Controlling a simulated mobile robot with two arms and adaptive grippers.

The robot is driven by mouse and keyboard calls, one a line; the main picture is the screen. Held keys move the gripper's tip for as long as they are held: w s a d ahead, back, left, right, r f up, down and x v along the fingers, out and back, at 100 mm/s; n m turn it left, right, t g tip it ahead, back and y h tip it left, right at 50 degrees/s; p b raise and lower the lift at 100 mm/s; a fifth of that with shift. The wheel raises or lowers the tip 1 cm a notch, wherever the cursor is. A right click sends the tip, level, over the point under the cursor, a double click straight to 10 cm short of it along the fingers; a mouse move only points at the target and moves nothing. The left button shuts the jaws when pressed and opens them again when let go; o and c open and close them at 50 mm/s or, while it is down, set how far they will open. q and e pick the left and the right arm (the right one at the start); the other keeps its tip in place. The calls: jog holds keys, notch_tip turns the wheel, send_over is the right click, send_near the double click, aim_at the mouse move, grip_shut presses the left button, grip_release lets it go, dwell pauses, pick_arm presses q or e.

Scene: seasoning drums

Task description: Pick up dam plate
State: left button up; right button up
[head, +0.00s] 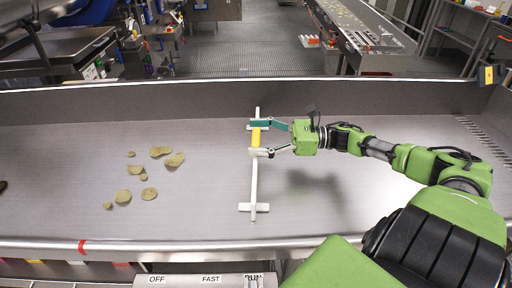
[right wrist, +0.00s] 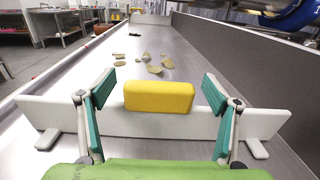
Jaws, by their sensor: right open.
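The dam plate (head: 254,185) is a thin white upright board with a yellow block handle and small feet at its ends. It stands across the metal trough in the head view. My right gripper (head: 256,138) is open at the yellow handle (head: 256,135). In the right wrist view, the white plate (right wrist: 60,114) spans the trough, and the yellow handle (right wrist: 158,97) sits between the open fingers of my right gripper (right wrist: 158,110), with gaps on both sides. My left gripper does not show.
Several chips (head: 149,194) lie on the metal trough (head: 200,215) left of the plate. The trough's back wall (head: 180,103) runs behind. A red mark (head: 82,246) is on the front rim. The trough floor right of the plate is clear below my right arm.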

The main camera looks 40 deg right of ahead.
jog(key=shift+c, duration=0.4)
jog(key=c, duration=1.7)
jog(key=shift+c, duration=0.2)
jog(key=shift+r, duration=0.1)
